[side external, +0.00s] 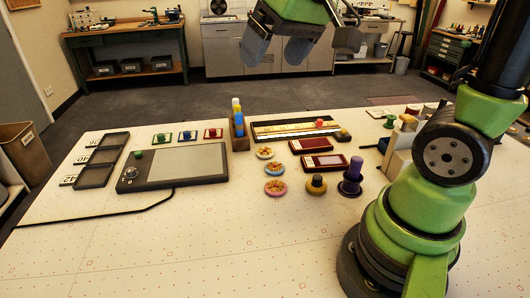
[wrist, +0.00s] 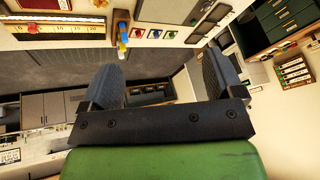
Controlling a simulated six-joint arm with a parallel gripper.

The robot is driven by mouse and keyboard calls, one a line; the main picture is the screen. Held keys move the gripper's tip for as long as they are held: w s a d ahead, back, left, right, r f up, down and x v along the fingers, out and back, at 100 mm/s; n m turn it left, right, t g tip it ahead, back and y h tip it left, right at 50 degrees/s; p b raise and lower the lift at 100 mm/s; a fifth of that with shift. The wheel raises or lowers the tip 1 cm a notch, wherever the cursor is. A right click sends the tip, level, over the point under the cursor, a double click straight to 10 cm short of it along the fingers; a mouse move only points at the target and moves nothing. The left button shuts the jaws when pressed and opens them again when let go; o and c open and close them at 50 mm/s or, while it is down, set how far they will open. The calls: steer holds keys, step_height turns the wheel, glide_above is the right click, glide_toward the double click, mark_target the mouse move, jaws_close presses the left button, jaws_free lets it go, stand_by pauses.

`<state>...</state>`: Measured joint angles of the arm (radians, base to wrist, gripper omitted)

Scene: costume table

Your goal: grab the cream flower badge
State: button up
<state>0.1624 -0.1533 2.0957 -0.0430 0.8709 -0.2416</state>
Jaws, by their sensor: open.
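Three small round flower badges lie in a column on the table in the side view. The middle badge (side external: 275,168) has a pale yellowish rim and looks the closest to cream. The far badge (side external: 264,153) has a pale, perhaps bluish rim, and the near badge (side external: 275,187) is pink. At this size the rim colours are not certain. My gripper (side external: 276,50) is open and empty, high above the far side of the table, well away from the badges. Its two fingers also show in the wrist view (wrist: 160,78), where I see no badge.
A tablet-like device (side external: 183,164) lies left of the badges. Two red-framed trays (side external: 311,144) and (side external: 325,163) lie to the right. A dark stamp (side external: 316,184) and a purple stamp (side external: 350,182) stand close by on the right. The front of the table is clear.

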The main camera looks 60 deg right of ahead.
steer(key=w+d+f+g, duration=0.1)
steer(key=w+d+f, duration=0.3)
steer(key=w, duration=0.2)
steer(key=n+g, duration=0.2)
steer(key=g, duration=0.1)
glide_above(265, 150)
steer(key=shift+h, duration=0.3)
step_height(265, 150, down, 21)
steer(key=shift+s+f, duration=0.1)
steer(key=shift+s, duration=0.05)
step_height(265, 150, down, 6)
steer(key=shift+d+r, duration=0.1)
steer(key=shift+r, duration=0.05)
steer(key=c, duration=1)
